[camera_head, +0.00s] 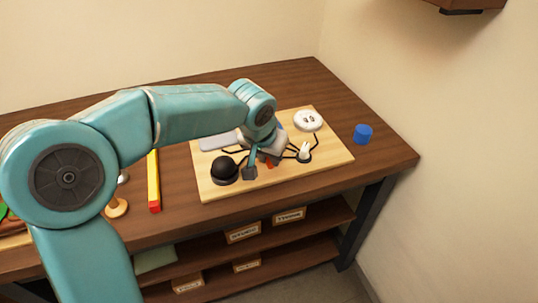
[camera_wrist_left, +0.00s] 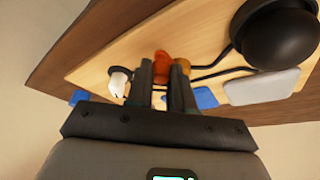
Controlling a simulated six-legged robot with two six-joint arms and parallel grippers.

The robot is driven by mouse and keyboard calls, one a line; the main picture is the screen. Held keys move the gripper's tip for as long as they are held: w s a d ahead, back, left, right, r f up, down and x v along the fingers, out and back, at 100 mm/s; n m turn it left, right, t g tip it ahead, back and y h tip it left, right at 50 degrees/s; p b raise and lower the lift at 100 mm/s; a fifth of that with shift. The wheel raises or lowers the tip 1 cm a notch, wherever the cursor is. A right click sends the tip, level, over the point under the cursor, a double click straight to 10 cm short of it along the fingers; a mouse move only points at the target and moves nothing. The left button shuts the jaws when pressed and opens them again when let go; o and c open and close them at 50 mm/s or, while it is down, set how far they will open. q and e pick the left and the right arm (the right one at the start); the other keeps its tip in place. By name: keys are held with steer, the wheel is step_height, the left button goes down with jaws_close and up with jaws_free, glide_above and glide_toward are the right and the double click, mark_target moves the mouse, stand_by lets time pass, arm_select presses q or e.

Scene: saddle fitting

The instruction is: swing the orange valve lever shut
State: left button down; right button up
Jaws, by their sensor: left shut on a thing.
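The orange valve lever (camera_wrist_left: 162,60) shows between the two dark fingers of my left gripper (camera_wrist_left: 163,78) in the wrist view. The fingers are shut on it, and they hide its lower part. In the head view only a small bit of orange lever (camera_head: 269,164) shows below my left gripper (camera_head: 263,163), which is low over the pale wooden board (camera_head: 320,165). The valve body and the lever's exact angle are hidden. My right gripper is not in view.
On the board are a black dome (camera_head: 224,170), a white round socket plate (camera_head: 308,120), a white switch-like piece (camera_head: 304,152), a grey plate (camera_head: 217,141) and black cables. A blue cylinder (camera_head: 363,133) stands right of the board. A yellow-red bar (camera_head: 153,182) lies left.

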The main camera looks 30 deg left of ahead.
arm_select(q)
steer(key=shift+r, duration=0.1)
steer(key=c, duration=1)
jaws_free()
steer(key=p+v, duration=0.2)
steer(key=v, duration=1.4)
steer(key=shift+s+d+r, duration=0.1)
steer(key=shift+s, duration=0.05)
